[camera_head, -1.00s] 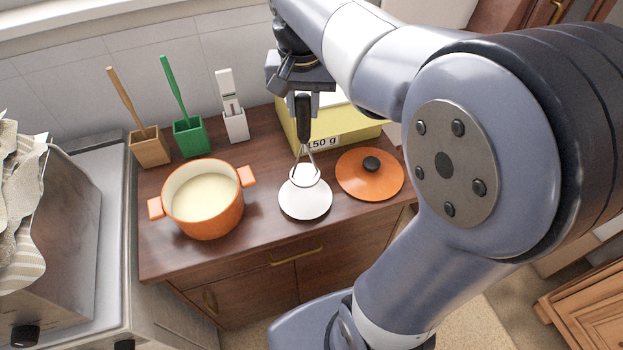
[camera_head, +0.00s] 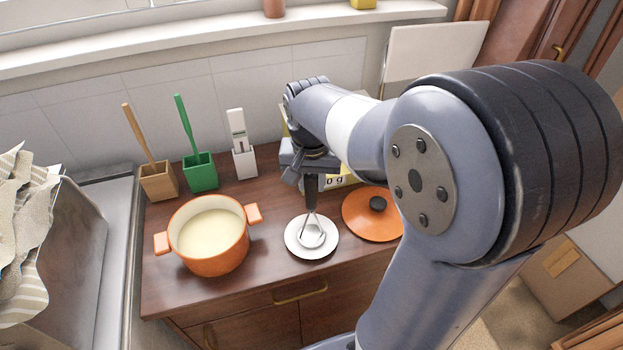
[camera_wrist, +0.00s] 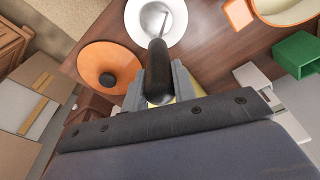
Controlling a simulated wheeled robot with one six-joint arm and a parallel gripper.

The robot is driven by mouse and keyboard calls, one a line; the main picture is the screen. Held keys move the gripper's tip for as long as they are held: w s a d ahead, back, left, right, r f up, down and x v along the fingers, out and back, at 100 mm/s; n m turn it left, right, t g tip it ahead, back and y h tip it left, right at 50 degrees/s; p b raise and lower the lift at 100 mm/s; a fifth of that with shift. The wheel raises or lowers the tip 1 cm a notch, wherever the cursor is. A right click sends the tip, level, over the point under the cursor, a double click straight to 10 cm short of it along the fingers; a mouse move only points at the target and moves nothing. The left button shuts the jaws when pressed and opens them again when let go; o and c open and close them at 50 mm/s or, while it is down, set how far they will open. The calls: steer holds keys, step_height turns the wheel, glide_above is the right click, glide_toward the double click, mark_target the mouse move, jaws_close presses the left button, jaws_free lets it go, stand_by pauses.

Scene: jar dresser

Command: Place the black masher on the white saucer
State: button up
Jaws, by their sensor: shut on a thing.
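The black masher (camera_head: 311,188) has a black handle and a shiny metal head, and hangs nearly upright. My gripper (camera_head: 311,170) is shut on its handle. The white saucer (camera_head: 291,238) lies on the wooden dresser top, with the masher's head directly over its middle. I cannot tell whether the head touches the saucer. In the wrist view the handle (camera_wrist: 158,78) sits between the fingers of my gripper (camera_wrist: 160,92), and the metal head overlaps the saucer (camera_wrist: 176,28).
An orange pot (camera_head: 213,262) stands left of the saucer. An orange lid (camera_head: 365,226) with a black knob lies close on its right. Wooden (camera_head: 159,184), green (camera_head: 200,174) and white (camera_head: 244,163) holders stand behind. A yellow box (camera_head: 338,181) is behind my gripper.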

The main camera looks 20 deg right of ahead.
steer(key=o, duration=1)
steer(key=shift+f, duration=0.1)
steer(key=r, duration=0.4)
steer(key=s+r, duration=0.1)
steer(key=r, duration=0.7)
steer(key=shift+s+a+r, duration=0.15)
steer(key=shift+s+a, duration=0.1)
steer(key=shift+a, duration=0.05)
